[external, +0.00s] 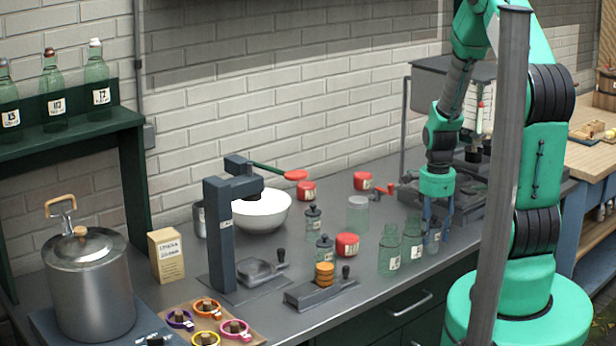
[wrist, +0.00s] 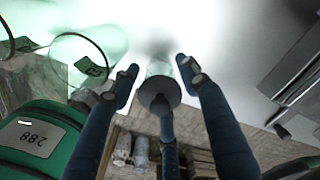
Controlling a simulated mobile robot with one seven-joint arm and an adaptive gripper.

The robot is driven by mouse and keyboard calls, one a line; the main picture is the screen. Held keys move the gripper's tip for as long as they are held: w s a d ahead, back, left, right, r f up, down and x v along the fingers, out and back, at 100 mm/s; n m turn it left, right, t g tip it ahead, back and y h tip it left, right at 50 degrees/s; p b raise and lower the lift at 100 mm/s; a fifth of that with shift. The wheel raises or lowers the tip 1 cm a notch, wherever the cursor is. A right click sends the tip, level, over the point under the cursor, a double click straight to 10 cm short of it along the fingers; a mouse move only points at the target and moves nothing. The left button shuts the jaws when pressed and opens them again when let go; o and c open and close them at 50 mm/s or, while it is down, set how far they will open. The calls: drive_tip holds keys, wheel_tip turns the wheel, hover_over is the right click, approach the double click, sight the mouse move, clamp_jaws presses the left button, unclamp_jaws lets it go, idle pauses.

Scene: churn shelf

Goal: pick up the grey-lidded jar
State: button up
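A glass jar (external: 433,240) with a pale label stands on the grey bench below my gripper, partly hidden by the fingers. In the wrist view, a round dark grey lid (wrist: 158,90) lies between the fingers, with clear glass just beyond it. My gripper (external: 437,218) points down over this jar. The gripper also shows in the wrist view (wrist: 158,76), its fingers apart on either side of the lid, with a small gap on the left; contact on the right is unclear. Two other small jars with dark grey lids, a rear jar (external: 313,221) and a front jar (external: 325,249), stand further left.
Green glass bottles, one nearer (external: 389,252) and one behind (external: 412,240), stand close to my gripper's left. A grey metal device (external: 466,200) is close on the right. A red-lidded jar (external: 347,245) and a white bowl (external: 262,214) stand further left.

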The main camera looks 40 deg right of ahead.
sight(435, 217)
drive_tip(key=c, duration=0.8)
drive_tip(key=shift+r, duration=0.1)
drive_tip(key=shift+r, duration=1.5)
drive_tip(key=shift+s+r, duration=0.1)
drive_tip(key=shift+r, duration=0.15)
drive_tip(key=s+a, duration=0.2)
drive_tip(key=s, duration=0.2)
drive_tip(key=s+a+r+p, duration=0.1)
drive_tip(key=s+a, duration=0.2)
drive_tip(key=s, duration=0.2)
drive_tip(key=s+a, duration=0.2)
drive_tip(key=s, duration=0.3)
drive_tip(key=shift+a+r, duration=0.15)
drive_tip(key=shift+a, duration=0.1)
